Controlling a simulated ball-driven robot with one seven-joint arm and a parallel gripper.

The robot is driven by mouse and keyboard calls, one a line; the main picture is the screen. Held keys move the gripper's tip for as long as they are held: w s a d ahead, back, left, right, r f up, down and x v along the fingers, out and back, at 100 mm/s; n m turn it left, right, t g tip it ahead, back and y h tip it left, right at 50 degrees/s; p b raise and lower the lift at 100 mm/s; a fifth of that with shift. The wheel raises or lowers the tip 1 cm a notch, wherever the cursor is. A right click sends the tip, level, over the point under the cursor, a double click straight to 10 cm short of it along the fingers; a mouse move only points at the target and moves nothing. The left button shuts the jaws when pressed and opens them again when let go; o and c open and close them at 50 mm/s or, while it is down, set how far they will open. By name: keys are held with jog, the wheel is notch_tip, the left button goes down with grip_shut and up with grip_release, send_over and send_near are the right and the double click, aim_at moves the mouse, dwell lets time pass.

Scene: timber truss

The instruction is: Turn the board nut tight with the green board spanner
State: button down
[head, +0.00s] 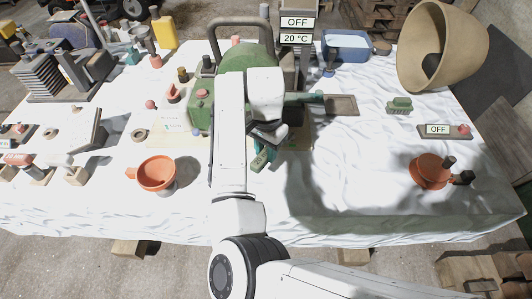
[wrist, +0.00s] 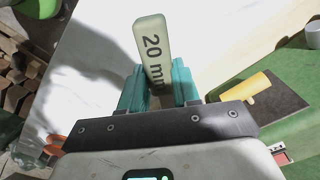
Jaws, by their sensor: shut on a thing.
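My gripper (wrist: 159,88) has teal fingers shut on a pale green bar marked "20 mm", which I take to be the green board spanner (wrist: 151,38). The bar sticks out beyond the fingertips. In the head view my gripper (head: 266,147) is partly behind my own arm, over the front of a cream board (head: 296,137). The spanner's green end (head: 259,161) shows just below the fingers, near the board's front edge. I cannot make out the board nut, or whether the spanner touches it.
An orange funnel (head: 157,173) is to the left, another orange funnel-like piece (head: 432,170) to the right. The white cloth between board and right-hand funnel is mostly clear.

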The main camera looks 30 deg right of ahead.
jog(key=shift+r, duration=0.1)
jog(key=s+d+n, duration=0.4)
jog(key=s+n, duration=0.2)
jog(key=shift+d, duration=0.3)
dwell(0.4)
jog(key=s+d+n, duration=0.3)
jog(key=d+n, duration=0.2)
jog(key=d, duration=0.1)
jog(key=shift+d+n, duration=0.2)
jog(key=shift+n, duration=0.1)
dwell(0.6)
